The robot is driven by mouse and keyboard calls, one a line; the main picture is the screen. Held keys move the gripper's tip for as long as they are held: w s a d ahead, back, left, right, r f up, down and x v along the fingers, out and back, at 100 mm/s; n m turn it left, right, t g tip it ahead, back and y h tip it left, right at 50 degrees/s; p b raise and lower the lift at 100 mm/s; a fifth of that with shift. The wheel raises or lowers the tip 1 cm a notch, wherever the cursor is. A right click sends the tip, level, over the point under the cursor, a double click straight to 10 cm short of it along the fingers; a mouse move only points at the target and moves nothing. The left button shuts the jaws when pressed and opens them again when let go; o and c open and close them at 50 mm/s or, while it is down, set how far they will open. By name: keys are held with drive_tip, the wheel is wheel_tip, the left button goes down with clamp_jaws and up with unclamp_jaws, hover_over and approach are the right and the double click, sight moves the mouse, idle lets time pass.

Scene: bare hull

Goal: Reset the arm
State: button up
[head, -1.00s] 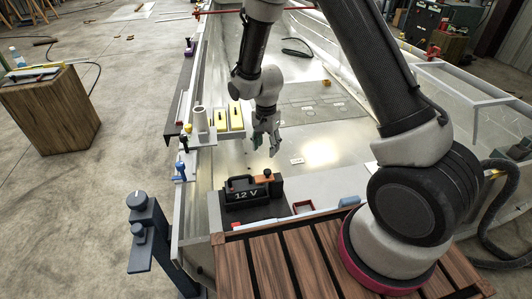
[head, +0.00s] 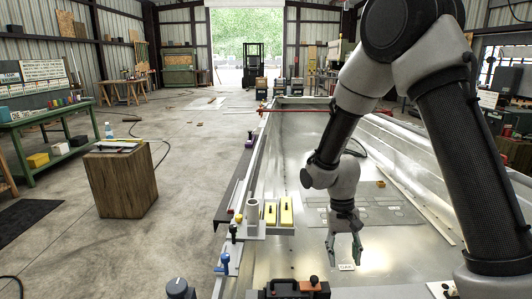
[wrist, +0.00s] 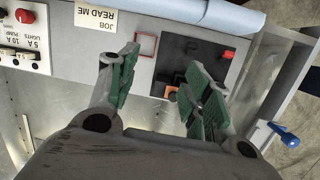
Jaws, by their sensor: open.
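My gripper (head: 345,250) hangs from my arm over the bare metal floor of the hull in the head view, fingers pointing down. In the wrist view my gripper (wrist: 160,85) has its green-padded fingers spread apart with nothing between them. The black 12 V battery (head: 290,292) with an orange part on top shows at the bottom edge of the head view, mostly cut off. It is nearer to me than the gripper.
A side shelf holds a grey cup (head: 252,212) and yellow blocks (head: 286,212). A blue-handled valve (head: 225,264) sits on the left hull edge. A wooden block (head: 122,180) stands on the floor at left. In the wrist view a panel carries a "READ ME" label (wrist: 96,17).

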drive_tip(key=s+d+r+t, duration=0.2)
drive_tip(key=s+d+r, duration=0.2)
drive_tip(key=r, duration=0.5)
drive_tip(key=s+d+r+t, duration=0.2)
drive_tip(key=s+d+r, duration=0.3)
drive_tip(key=s+r, duration=0.2)
drive_tip(key=s+d+r+n+t+y, duration=0.1)
drive_tip(key=s+d+r+t, duration=0.2)
drive_tip(key=r, duration=0.8)
drive_tip(key=s+d, duration=0.2)
drive_tip(key=s, duration=0.1)
drive_tip(key=shift+d, duration=0.25)
